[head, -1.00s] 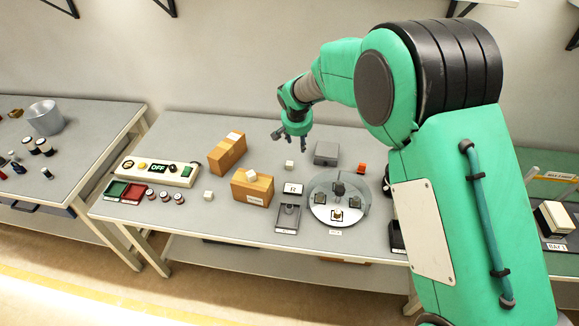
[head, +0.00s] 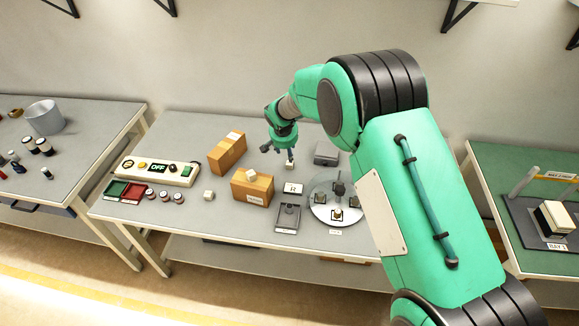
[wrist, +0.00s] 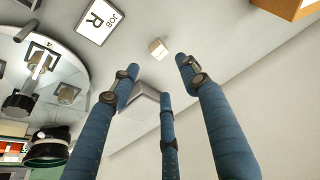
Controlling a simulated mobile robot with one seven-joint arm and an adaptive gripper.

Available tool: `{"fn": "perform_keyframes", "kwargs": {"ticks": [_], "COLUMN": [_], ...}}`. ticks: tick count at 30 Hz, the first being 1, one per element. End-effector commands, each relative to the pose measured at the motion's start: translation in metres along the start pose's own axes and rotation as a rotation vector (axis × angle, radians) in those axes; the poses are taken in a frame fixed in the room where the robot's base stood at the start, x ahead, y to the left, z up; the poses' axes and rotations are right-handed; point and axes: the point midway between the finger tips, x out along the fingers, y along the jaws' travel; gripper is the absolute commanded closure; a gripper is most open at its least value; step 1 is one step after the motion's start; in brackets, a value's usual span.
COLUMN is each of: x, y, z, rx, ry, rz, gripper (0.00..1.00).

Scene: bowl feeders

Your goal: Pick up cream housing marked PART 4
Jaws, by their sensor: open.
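Several small cream blocks show. One cream block (wrist: 158,48) stands alone on the bench just beyond my fingertips in the wrist view; a mark on its face is too small to read. In the head view this block (head: 291,166) is partly hidden by a finger. My gripper (head: 279,151) is above and slightly behind it. In the wrist view my gripper (wrist: 158,76) has its blue fingers spread, with nothing between them. Another cream block (head: 209,195) stands left of the cardboard boxes, and one more (head: 251,175) sits on the front box. I cannot read PART 4 on any.
A front cardboard box (head: 251,191) and a rear one (head: 227,153) stand left of my gripper. A grey block (head: 327,153) is to the right. A JOB R card (wrist: 100,19) and a round tray with parts (head: 322,211) lie in front. A switch panel (head: 185,177) is further left.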

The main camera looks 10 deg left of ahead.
Motion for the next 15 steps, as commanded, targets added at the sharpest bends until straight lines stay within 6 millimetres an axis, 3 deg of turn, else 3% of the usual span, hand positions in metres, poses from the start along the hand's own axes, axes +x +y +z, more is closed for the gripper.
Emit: {"fn": "perform_keyframes", "kwargs": {"ticks": [9, 15], "x": [0.048, 0.068], "y": [0.001, 0.0], "z": [0.001, 0.001], "rx": [0.0, 0.0], "ry": [-0.002, -0.001], "rz": [0.001, 0.0], "gripper": [0.55, 0.55]}}
